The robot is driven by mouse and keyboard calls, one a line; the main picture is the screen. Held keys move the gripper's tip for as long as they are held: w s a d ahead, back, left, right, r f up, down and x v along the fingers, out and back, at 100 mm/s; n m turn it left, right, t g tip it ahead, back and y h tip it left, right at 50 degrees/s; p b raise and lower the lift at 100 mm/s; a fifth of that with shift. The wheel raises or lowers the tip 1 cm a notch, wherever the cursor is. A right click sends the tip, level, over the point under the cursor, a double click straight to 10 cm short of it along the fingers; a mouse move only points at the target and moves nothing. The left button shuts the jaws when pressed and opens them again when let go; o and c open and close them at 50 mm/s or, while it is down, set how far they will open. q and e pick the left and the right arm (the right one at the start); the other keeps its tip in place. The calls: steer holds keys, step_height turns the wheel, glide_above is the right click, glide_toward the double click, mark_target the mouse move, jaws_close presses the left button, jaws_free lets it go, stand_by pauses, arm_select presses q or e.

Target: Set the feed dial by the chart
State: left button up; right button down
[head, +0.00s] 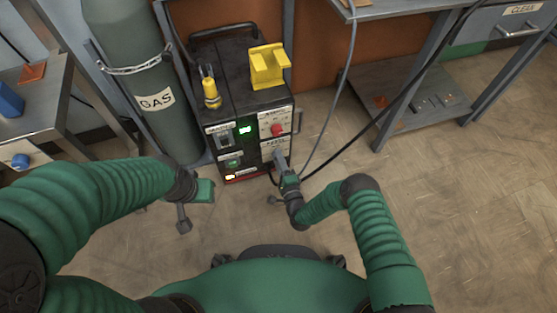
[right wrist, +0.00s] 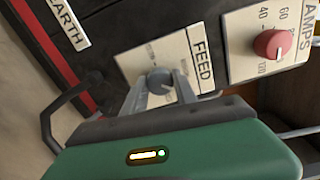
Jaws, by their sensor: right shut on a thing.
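The feed dial (right wrist: 159,82) is a grey knob on a cream plate marked FEED (right wrist: 203,62), on the front of the black welding machine (head: 228,112). My right gripper (right wrist: 165,88) is shut on the feed dial, its two fingers on either side of the knob. It also shows at the machine's lower right front in the head view (head: 279,158). The fingers and knob hide part of the plate's scale. My left gripper (head: 184,222) hangs empty over the floor, left of the machine; its jaw opening is unclear. No chart is readable in these views.
A red amps knob (right wrist: 272,43) sits beside the feed plate. A yellow holder (head: 268,66) and a yellow-handled tool (head: 210,90) are on the machine's top. Cables run right of the machine; floor in front is clear.

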steer(key=m+b, duration=0.1)
steer(key=m, duration=0.2)
steer(key=m+b, duration=0.1)
steer(key=m, duration=0.2)
steer(key=m+b, duration=0.2)
steer(key=m, duration=0.1)
steer(key=shift+s+f+m, duration=0.2)
steer(key=shift+f+m, duration=0.1)
steer(key=shift+m, duration=0.1)
stand_by(0.4)
steer(key=c, duration=1)
jaws_free()
steer(key=shift+c, duration=0.2)
steer(key=shift+o, duration=0.4)
steer(key=shift+w+r, duration=0.1)
